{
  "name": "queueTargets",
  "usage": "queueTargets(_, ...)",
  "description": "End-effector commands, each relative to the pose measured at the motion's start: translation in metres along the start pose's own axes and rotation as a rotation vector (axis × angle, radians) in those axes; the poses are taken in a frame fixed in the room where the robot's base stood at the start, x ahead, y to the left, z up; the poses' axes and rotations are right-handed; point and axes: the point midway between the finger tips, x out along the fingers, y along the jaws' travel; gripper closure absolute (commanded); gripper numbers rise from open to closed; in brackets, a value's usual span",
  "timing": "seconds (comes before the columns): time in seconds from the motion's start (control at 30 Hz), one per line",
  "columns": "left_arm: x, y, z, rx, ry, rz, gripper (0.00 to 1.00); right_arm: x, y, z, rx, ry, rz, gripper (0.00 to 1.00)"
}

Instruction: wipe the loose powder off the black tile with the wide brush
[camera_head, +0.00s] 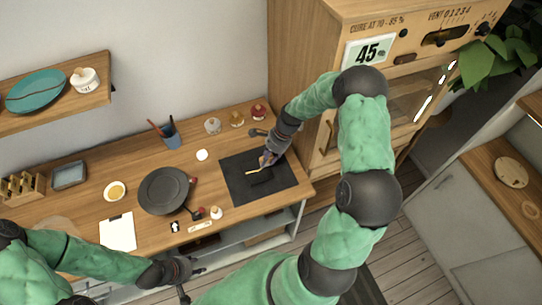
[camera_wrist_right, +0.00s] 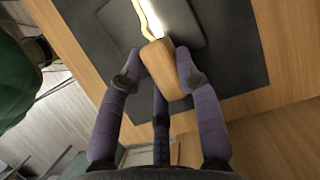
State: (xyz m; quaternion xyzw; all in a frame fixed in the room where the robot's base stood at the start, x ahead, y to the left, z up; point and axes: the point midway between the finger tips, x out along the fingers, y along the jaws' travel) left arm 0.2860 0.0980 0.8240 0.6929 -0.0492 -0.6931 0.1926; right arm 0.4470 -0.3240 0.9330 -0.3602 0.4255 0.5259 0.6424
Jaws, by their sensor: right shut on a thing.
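The black tile (camera_head: 262,181) lies on a dark mat (camera_head: 238,165) at the right of the workbench. My right gripper (camera_head: 266,160) is over the tile, shut on the wooden handle of the wide brush (camera_wrist_right: 168,68). Loose powder cannot be made out clearly. My left gripper (camera_head: 191,282) is open and empty by the bench's front edge.
Small items (camera_head: 201,226) and white paper (camera_head: 117,232) lie near the front. A wooden cabinet (camera_head: 300,60) rises at the right.

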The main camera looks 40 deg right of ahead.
Motion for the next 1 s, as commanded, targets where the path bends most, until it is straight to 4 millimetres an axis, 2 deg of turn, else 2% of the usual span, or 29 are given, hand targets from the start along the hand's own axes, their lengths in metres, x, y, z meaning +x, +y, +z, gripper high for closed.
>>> queueTargets(0.03, -0.001, 0.000, 0.000, 0.000, 0.000, 0.000, 0.60, 0.006, 0.007, 0.005, -0.001, -0.006, 0.016, 1.00)
queueTargets(0.13, -0.001, 0.000, 0.000, 0.000, 0.000, 0.000, 0.60, 0.009, 0.009, 0.007, 0.000, -0.007, 0.019, 1.00)
queueTargets(0.6, -0.005, 0.002, 0.000, 0.000, 0.000, 0.000, 0.60, 0.017, 0.008, 0.022, 0.000, -0.010, 0.027, 1.00)
queueTargets(0.87, -0.006, 0.002, 0.000, 0.000, 0.000, 0.000, 0.60, 0.016, 0.008, 0.022, 0.001, -0.009, 0.027, 1.00)
queueTargets(1.0, -0.013, 0.005, 0.001, 0.000, 0.000, 0.000, 0.60, 0.008, 0.008, 0.025, 0.001, -0.009, 0.027, 1.00)
